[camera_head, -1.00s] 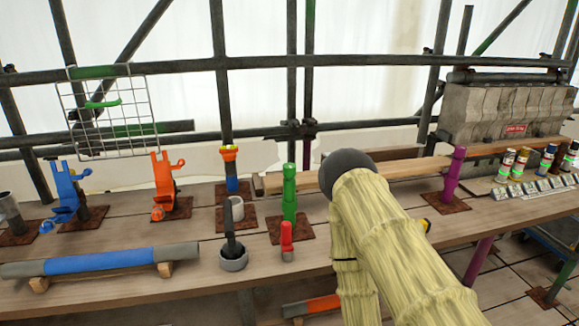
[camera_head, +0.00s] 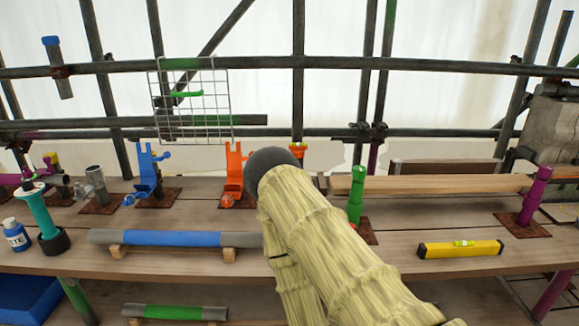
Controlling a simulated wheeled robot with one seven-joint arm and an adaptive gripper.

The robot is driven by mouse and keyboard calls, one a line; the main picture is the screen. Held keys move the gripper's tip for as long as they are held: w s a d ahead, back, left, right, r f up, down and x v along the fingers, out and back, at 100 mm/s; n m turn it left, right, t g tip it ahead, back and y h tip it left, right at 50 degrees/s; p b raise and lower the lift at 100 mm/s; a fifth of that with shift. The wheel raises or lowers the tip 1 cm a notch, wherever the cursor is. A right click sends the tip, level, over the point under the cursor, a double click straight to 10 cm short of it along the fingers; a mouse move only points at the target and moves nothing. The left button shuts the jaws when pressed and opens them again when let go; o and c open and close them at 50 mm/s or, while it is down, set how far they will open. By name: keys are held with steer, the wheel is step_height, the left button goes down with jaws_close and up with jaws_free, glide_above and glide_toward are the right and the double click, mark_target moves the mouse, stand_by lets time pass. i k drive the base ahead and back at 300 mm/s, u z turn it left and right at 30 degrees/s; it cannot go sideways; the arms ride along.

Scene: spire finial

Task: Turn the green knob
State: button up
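No part is plainly recognisable as a green knob. A green upright post (camera_head: 355,196) with a ringed top stands on a rusty plate on the bench, just right of my sleeved arm. A green handle-like piece (camera_head: 187,94) hangs on the wire grid (camera_head: 222,110) at the back left. My arm, in a pale yellow sleeve with a dark rounded end, fills the lower middle and hides part of the bench. My gripper does not show.
Blue (camera_head: 148,172) and orange (camera_head: 235,172) clamps stand on the wooden bench (camera_head: 400,225). A blue-grey pipe (camera_head: 180,238) rests in front. A teal tool (camera_head: 42,215) and blue bottle (camera_head: 16,234) are left; a yellow level (camera_head: 460,249) and purple post (camera_head: 535,195) right.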

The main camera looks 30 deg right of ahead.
mark_target(359, 172)
steer(key=u, duration=0.55)
steer(key=k, duration=0.95)
steer(key=z, duration=1.5)
steer(key=i, duration=0.4)
steer(key=u, duration=0.05)
